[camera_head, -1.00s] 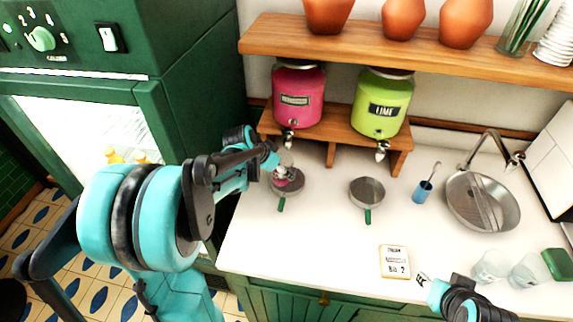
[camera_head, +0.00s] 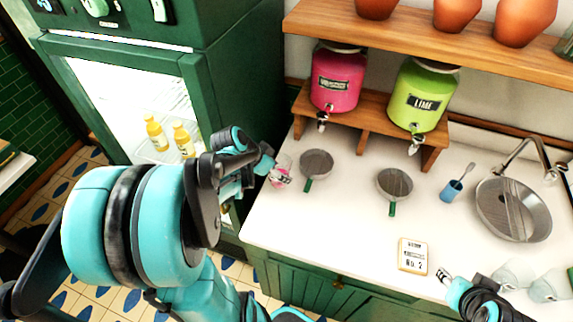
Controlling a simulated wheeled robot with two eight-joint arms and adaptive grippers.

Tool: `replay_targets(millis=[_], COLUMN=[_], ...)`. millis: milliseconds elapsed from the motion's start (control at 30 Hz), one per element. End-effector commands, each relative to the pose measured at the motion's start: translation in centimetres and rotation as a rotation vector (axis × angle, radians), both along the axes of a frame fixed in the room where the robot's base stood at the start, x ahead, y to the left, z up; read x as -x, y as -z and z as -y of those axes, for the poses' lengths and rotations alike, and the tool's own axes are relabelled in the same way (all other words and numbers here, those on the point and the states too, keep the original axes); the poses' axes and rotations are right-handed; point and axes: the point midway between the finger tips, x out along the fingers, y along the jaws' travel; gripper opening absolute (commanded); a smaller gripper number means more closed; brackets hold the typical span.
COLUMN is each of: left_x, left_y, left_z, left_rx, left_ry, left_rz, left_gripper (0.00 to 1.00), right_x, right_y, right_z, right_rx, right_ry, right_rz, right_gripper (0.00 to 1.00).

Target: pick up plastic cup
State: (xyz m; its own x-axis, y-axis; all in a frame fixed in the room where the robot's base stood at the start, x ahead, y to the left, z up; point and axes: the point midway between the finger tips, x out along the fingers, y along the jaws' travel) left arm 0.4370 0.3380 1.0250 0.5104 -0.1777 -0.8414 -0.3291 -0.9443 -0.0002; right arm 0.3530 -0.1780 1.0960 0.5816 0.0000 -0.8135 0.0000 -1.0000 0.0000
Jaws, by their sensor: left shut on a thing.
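A clear plastic cup (camera_head: 282,166) with pink in its lower part is at the left end of the white counter. My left gripper (camera_head: 276,174) is shut on this cup, with its fingers at the cup's side. The cup is small in view, and I cannot tell whether it touches the counter. My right gripper (camera_head: 446,277) is at the lower right, over the counter's front part; its fingers are too small to judge.
A pink dispenser (camera_head: 336,80) and a lime dispenser (camera_head: 420,97) stand on a wooden stand. Two strainers (camera_head: 317,163) (camera_head: 394,183) lie below. A card (camera_head: 413,256), blue cup (camera_head: 451,191), sink (camera_head: 513,209) and clear cups (camera_head: 549,286) are rightward. The lit cabinet (camera_head: 140,105) holds yellow bottles.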

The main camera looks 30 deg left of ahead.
Motion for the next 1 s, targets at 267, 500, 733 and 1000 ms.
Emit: replay_targets(millis=[267,500,733,1000], left_x=[1.5,1.9,2.0,1.9], left_y=[0.0,0.0,0.0,0.0], left_z=[-0.5,-0.6,-0.6,-0.7], left_rx=[0.001,0.001,0.0,0.0], left_ry=[-0.001,-0.001,0.0,0.0], left_rz=[0.0,0.0,0.0,0.0], left_gripper=[0.29,0.29,0.29,0.29], right_x=[0.0,0.0,0.0,0.0], right_y=[-0.2,-0.2,-0.2,-0.2], right_z=[0.0,0.0,0.0,0.0], right_rx=[0.0,0.0,0.0,0.0], right_ry=[0.0,0.0,0.0,0.0], right_rz=[0.0,0.0,0.0,0.0], right_gripper=[0.4,0.4,0.4,0.4])
